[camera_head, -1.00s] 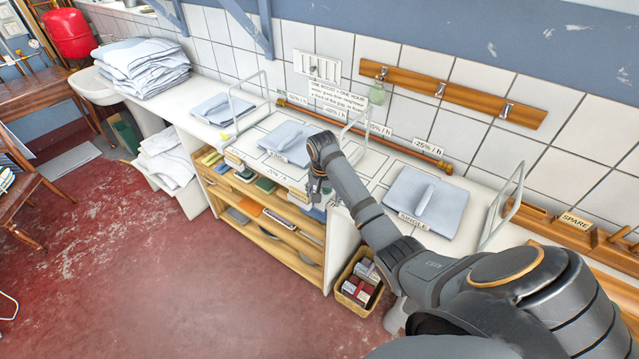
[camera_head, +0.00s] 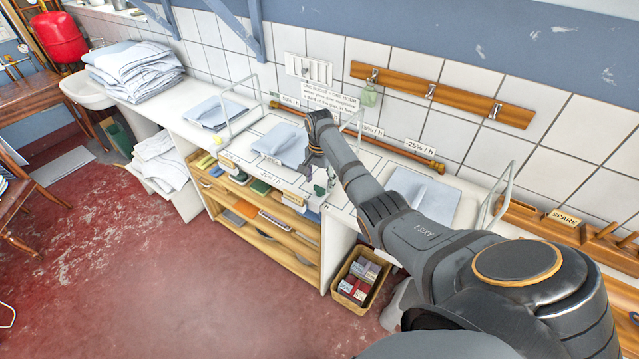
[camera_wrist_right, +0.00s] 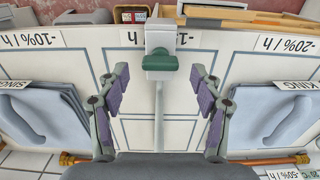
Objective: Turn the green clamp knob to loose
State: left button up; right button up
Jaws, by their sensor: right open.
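The green clamp knob (camera_wrist_right: 160,57) sits on a pale clamp body (camera_wrist_right: 160,38) at the worktop's front edge, at the top centre of the wrist view. In the head view the small clamp (camera_head: 322,180) shows just below my right gripper (camera_head: 316,160). In the wrist view my right gripper (camera_wrist_right: 160,90) is open and empty. Its two purple-padded fingers stand left and right of the knob's line, and the knob lies beyond the fingertips, apart from them. A thin pale bar runs from the clamp back between the fingers. My left gripper is not in view.
Folded blue cloths lie on both sides, one by the -10% label (camera_wrist_right: 28,40), one by the -20% label (camera_wrist_right: 285,45). A wire frame (camera_head: 240,105) stands on the worktop. A basket of boxes (camera_head: 360,278) is on the floor below. Shelves (camera_head: 265,225) are under the worktop.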

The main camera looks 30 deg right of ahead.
aim_at(320, 191)
jog(key=shift+f, duration=1.2)
jog(key=shift+c, duration=0.4)
jog(key=c, duration=1.1)
jog(key=shift+o, duration=0.2)
